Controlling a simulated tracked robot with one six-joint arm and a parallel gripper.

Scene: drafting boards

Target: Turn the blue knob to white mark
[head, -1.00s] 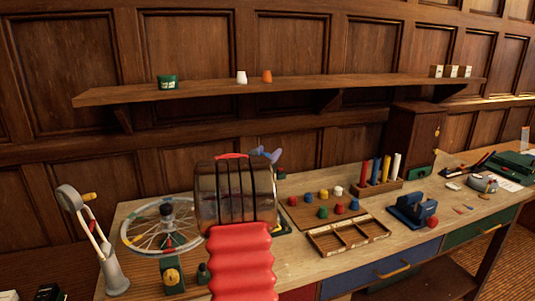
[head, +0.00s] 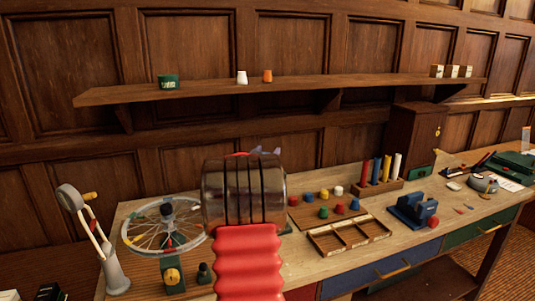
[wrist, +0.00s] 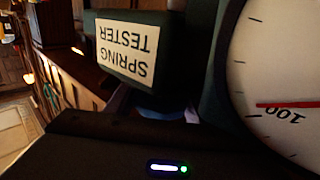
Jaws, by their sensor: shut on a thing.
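My gripper (wrist: 165,135) fills the bottom of the wrist view as a dark body with a small lit strip. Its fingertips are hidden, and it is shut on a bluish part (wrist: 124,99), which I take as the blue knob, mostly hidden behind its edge. In the head view only a small grey-blue tip (head: 267,150) shows above my arm, which hides the gripper there. A dark green block labelled SPRING TESTER (wrist: 126,48) stands behind the gripper. Beside it is a white dial (wrist: 272,65) with a red needle near 100. I cannot make out the white mark.
A spoked wheel (head: 142,238) lies on the bench left of my arm. A peg board (head: 302,218), a divided wooden tray (head: 350,250) and a blue holder (head: 407,213) are to the right. A shelf (head: 300,90) runs above.

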